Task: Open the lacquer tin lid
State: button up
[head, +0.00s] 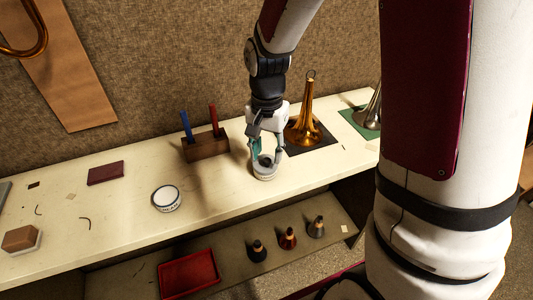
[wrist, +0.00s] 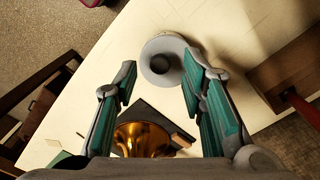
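A round tin with a pale grey lid and a dark knob (head: 264,170) stands on the cream workbench, directly below my gripper (head: 267,154). In the wrist view, the grey lid (wrist: 150,45) and its dark central knob (wrist: 160,63) show between and beyond my fingertips (wrist: 158,72). My gripper points down with its teal-padded fingers spread, and nothing is held. The lid sits on the tin. Whether a finger touches the lid edge, I cannot tell. A second round tin (head: 166,197), white-topped with lettering on its side, stands to the left.
A brass horn bell (head: 303,127) stands on a dark mat close right of my gripper. A wooden block (head: 206,147) with blue and red tools stands behind left. The bench front is clear.

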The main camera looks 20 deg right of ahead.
jog(key=shift+f, duration=0.8)
jog(key=shift+c, duration=0.2)
grip_shut()
